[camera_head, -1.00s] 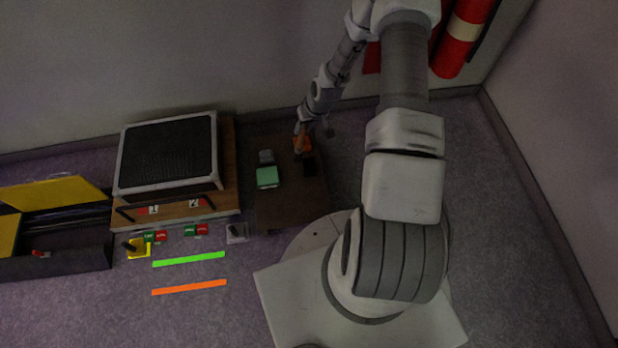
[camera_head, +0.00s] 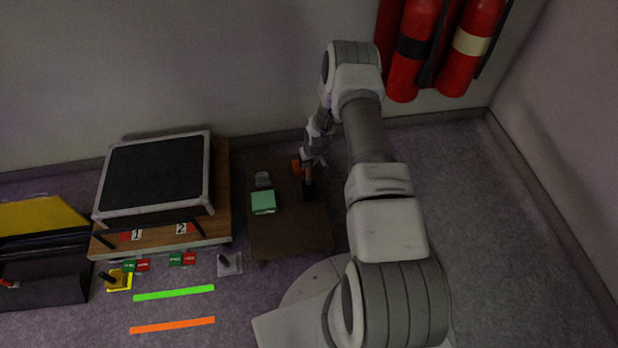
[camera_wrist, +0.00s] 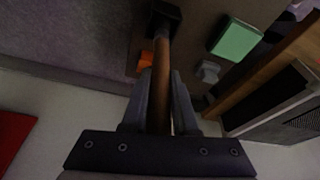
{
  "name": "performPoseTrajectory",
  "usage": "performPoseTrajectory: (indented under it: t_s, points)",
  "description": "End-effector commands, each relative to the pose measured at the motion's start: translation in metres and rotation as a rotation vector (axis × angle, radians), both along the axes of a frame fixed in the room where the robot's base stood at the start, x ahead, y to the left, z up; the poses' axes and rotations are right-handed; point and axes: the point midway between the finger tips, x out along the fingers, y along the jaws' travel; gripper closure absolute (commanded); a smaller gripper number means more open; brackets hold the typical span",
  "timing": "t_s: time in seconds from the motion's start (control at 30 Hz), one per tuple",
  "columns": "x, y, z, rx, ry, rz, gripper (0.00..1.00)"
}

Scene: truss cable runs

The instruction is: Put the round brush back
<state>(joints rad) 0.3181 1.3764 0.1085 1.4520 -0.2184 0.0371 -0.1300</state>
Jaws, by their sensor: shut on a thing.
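The round brush shows as a brown cylindrical handle (camera_wrist: 161,100) between the two fingers of my gripper (camera_wrist: 161,74) in the wrist view. My gripper is shut on it. In the head view the handle (camera_head: 308,177) points down from my gripper (camera_head: 309,164) toward a black square block (camera_head: 309,192) on the brown table (camera_head: 285,238). In the wrist view the far end of the handle meets this black block (camera_wrist: 166,18). I cannot tell whether the end is inside the block or just above it. No bristles are visible.
An orange block (camera_head: 296,167), a green box (camera_head: 263,202) and a small grey item (camera_head: 263,179) stand close by on the table. Left is a wooden bench (camera_head: 222,205) with a black-topped box (camera_head: 155,172). Red cylinders (camera_head: 410,60) hang on the back wall. The table's front is clear.

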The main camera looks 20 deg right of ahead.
Motion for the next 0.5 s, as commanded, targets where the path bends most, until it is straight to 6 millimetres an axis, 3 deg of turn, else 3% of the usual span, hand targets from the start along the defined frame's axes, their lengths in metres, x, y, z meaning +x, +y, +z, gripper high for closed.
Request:
performPoseTrajectory:
  t_s: [0.33,0.5]
  points:
    - [0.0,0.0,-0.046,0.0,-0.001,0.0,1.0]
    - [0.001,0.0,-0.047,0.0,-0.003,0.0,1.0]
